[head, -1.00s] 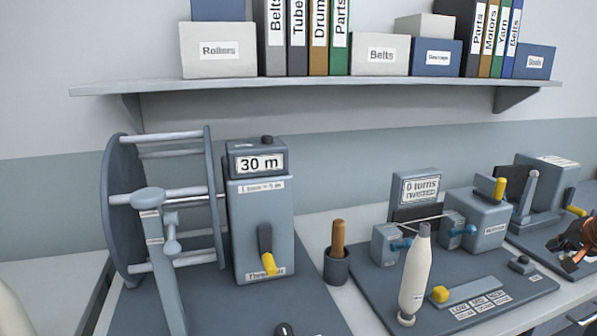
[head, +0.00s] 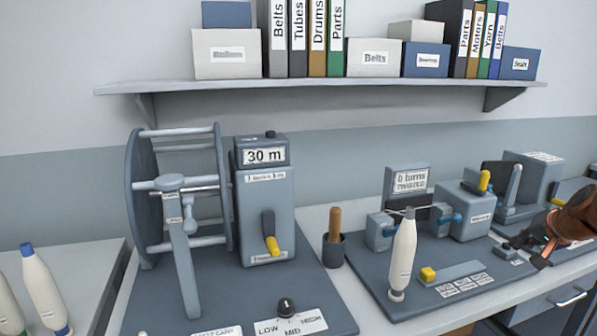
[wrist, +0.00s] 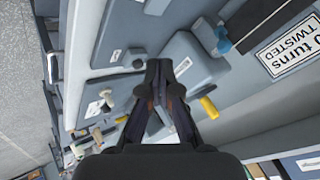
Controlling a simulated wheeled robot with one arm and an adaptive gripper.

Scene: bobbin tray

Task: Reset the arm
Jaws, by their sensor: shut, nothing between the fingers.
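My gripper (head: 540,246) is at the right edge of the head view, over the right part of the bench by the twisting machine. In the wrist view my gripper (wrist: 158,92) is shut, with its fingertips together and nothing between them. The twisting machine (head: 470,210) has a yellow-tipped lever, and a sign (head: 408,181) reading 0 turns stands behind it. A white bobbin cone (head: 403,255) stands upright on the machine's base plate. The winding reel (head: 142,200) stands at left beside a counter box (head: 264,205) reading 30 m.
A cup (head: 333,250) with a wooden-handled tool stands between the two machines. More white cones (head: 42,288) stand at the far left. A shelf (head: 320,88) with boxes and binders runs along the wall. Another machine (head: 530,178) stands at the back right.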

